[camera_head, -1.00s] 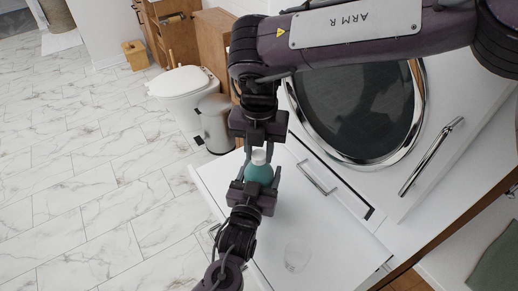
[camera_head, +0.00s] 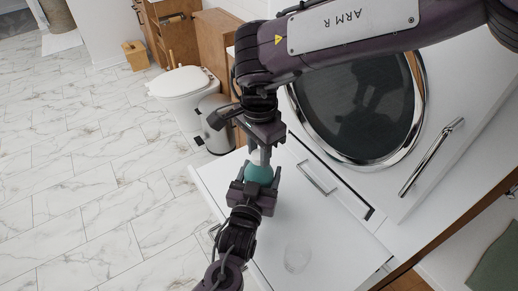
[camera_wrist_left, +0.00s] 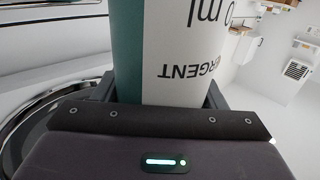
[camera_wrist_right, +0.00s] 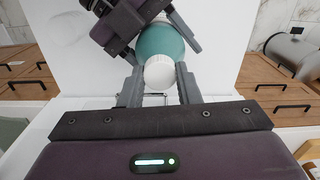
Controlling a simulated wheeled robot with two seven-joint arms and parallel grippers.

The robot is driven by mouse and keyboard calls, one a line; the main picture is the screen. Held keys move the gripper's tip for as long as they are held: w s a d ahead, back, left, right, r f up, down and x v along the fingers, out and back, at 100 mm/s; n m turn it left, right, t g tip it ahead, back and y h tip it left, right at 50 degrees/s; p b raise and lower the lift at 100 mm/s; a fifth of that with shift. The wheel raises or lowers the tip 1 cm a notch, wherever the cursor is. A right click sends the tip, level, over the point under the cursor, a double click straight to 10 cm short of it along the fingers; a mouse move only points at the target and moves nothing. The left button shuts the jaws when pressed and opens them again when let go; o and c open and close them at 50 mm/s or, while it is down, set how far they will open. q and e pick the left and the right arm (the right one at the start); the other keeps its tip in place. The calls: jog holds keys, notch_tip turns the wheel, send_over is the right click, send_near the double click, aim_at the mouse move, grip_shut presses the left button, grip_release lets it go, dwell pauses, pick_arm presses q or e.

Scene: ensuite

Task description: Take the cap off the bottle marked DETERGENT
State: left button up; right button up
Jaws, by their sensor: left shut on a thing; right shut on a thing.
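The teal bottle (camera_head: 259,175) is held upside-down to the label's text in the left wrist view, where its white label (camera_wrist_left: 187,70) shows "ERGENT". My left gripper (camera_head: 262,184) is shut on the bottle's body, above the white surface. The white cap (camera_wrist_right: 159,72) is on the bottle's neck end in the right wrist view. My right gripper (camera_wrist_right: 160,84) is shut on the cap, one finger on each side. In the head view its fingers (camera_head: 261,154) largely hide the cap. I cannot tell whether the cap is loosened.
A round-doored washer (camera_head: 355,110) is at the right. A grey bin (camera_head: 213,125) and a white toilet (camera_head: 187,88) stand behind. The marble floor at left is clear.

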jog(key=n, duration=0.4)
jog(key=shift+w+n, duration=0.1)
jog(key=shift+n, duration=0.3)
jog(key=n, duration=0.3)
jog(key=shift+n, duration=0.4)
jog(key=shift+r, duration=0.1)
jog(key=o, duration=1.1)
